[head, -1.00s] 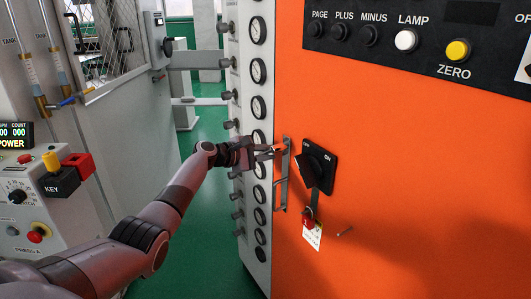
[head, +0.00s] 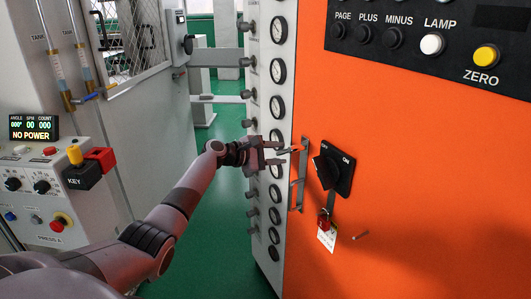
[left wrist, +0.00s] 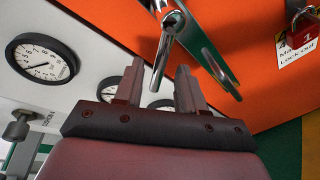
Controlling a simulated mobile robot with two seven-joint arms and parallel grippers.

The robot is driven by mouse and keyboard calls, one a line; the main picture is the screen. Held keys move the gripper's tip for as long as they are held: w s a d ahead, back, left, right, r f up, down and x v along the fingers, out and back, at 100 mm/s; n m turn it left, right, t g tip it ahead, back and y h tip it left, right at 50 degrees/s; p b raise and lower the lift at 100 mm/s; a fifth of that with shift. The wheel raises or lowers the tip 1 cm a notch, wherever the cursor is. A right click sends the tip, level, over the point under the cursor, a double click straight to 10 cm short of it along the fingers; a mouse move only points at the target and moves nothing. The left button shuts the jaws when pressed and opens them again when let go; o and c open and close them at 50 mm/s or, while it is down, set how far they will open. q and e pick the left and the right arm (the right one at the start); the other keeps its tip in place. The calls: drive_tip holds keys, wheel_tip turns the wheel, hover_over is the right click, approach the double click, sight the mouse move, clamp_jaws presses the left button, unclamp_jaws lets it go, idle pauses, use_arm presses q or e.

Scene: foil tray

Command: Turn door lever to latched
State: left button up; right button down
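The door lever is a metal bar (left wrist: 164,50) beside a long metal handle plate (left wrist: 207,50) at the left edge of the orange cabinet door. In the head view the handle plate (head: 298,180) stands upright, with the lever at its upper part. My left gripper (head: 280,154) is at the lever from the left. In the left wrist view the left gripper (left wrist: 160,70) has its two fingers apart, and the lever's end reaches into the gap between them. I cannot tell whether either finger touches it. My right gripper is out of view.
A black rotary OFF/ON switch (head: 335,168) and a red padlock (head: 325,220) with a tag are right of the handle. A column of gauges (head: 277,71) stands left of it. A control box with a red-yellow key switch (head: 92,167) is at far left.

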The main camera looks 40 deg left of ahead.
use_arm(q)
drive_tip(key=shift+v, duration=2.3)
drive_tip(key=s+d+f+m+g+y, duration=0.1)
drive_tip(key=s+d+f+m, duration=0.25)
drive_tip(key=f, duration=0.35)
drive_tip(key=s+d+f+m+g+y, duration=0.1)
drive_tip(key=s+d+f+m, duration=0.2)
drive_tip(key=s+f, duration=0.35)
drive_tip(key=s+d+f+m+g+y, duration=0.1)
drive_tip(key=s+d+f+m+g, duration=0.2)
drive_tip(key=f, duration=0.6)
drive_tip(key=s+d+f+m+t, duration=0.1)
drive_tip(key=s+d+f+m, duration=0.1)
drive_tip(key=s+d+m, duration=0.4)
drive_tip(key=s+d+f+m+y, duration=0.1)
drive_tip(key=s+d+m, duration=0.6)
drive_tip(key=s, duration=0.7)
drive_tip(key=shift+s+d+f+t, duration=0.15)
drive_tip(key=shift+d+f+t, duration=0.2)
drive_tip(key=shift+t, duration=0.05)
